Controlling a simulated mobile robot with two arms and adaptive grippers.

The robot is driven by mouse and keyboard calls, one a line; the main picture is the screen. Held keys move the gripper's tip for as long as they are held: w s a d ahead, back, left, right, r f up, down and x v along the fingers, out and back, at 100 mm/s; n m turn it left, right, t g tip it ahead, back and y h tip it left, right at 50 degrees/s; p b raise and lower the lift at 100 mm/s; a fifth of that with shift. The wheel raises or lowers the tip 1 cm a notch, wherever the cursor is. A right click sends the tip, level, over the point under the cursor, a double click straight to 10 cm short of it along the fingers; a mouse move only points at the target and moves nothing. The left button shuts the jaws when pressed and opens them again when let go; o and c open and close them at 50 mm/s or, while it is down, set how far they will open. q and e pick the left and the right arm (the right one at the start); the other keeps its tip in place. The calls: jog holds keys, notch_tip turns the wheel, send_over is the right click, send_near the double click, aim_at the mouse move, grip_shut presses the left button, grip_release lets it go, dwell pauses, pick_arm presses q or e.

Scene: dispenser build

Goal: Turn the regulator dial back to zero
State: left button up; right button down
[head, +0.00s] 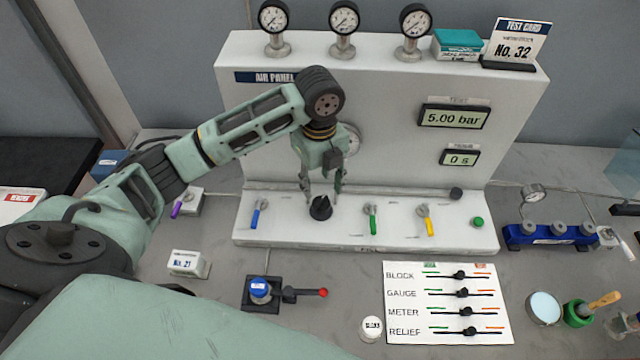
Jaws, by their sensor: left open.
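The regulator dial, a black knob (320,208), stands on the front ledge of the white air panel (400,230) between a blue lever and a green lever. My left gripper (321,194) is directly above the knob with its fingers pointing down. The fingers are open, one at each side of the knob's top; I cannot tell whether they touch it. The knob's pointer and scale are too small to read. The upper display (454,117) on the panel reads 5.00 bar. The lower display (460,158) reads 0 s. My right gripper is not in view.
The ledge also carries the blue lever (258,214), green lever (371,218), yellow lever (427,220) and a green button (478,222). Gauges stand on top of the panel. A slider card (446,338) and a red-tipped lever device (262,292) lie in front. A partly hidden gauge sits behind my wrist.

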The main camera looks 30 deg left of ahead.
aim_at(318, 201)
pick_arm(q)
jog(key=f, duration=0.2)
jog(key=s+f+p, duration=0.1)
jog(key=f, duration=0.1)
jog(key=shift+a, duration=0.1)
jog(key=f, duration=0.1)
jog(key=f+p, duration=0.1)
jog(key=f, duration=0.1)
jog(key=shift+w, duration=0.35)
jog(key=shift+f, duration=0.1)
jog(key=shift+c, duration=1.2)
jog(key=c, duration=0.8)
jog(key=shift+o, duration=0.2)
jog(key=shift+f, duration=0.1)
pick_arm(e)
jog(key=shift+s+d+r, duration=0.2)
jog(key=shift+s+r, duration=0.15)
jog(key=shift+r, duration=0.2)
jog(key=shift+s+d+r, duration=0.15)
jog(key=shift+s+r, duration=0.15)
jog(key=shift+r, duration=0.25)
